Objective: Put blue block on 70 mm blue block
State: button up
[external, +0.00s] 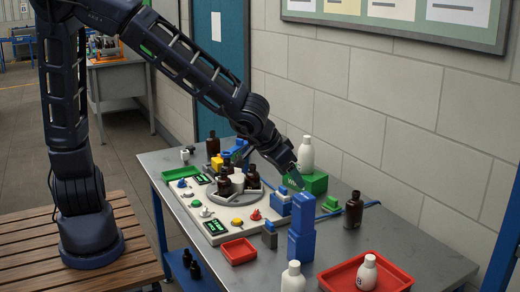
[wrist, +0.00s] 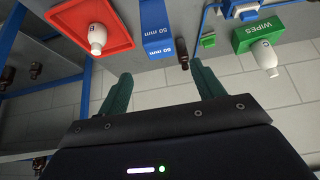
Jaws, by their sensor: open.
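A blue block (external: 303,211) stands upright on a slightly wider lower blue block (external: 300,247), forming a stack near the front of the table. In the wrist view a blue block (wrist: 156,30) shows "50 mm" lettering twice; I cannot read a 70 mm label. My gripper (external: 294,180) is behind and above the stack in the external view. In the wrist view my gripper (wrist: 162,74) has its two green fingers spread with nothing between them. The blue block lies beyond the fingertips, apart from them.
A red tray (external: 328,278) with a white bottle (external: 367,271) is right of the stack. Another white bottle (external: 293,277) stands in front. A brown bottle (external: 353,210), a green wipes box (external: 315,182) and a pale fixture board (external: 190,212) are also nearby.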

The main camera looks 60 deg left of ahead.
jog(key=s+a+r+g+h, duration=0.15)
jog(key=s+a, duration=0.25)
jog(key=a, duration=0.6)
jog(key=s+a+r+g, duration=0.2)
jog(key=s+a+r, duration=0.15)
jog(key=a, duration=0.55)
jog(key=s+a+r, duration=0.3)
jog(key=s+a, duration=0.1)
jog(key=s, duration=0.5)
jog(key=s+a+r+t+y, duration=0.1)
jog(key=s+a+r, duration=0.3)
jog(key=s, duration=0.6)
jog(key=shift+a, duration=0.45)
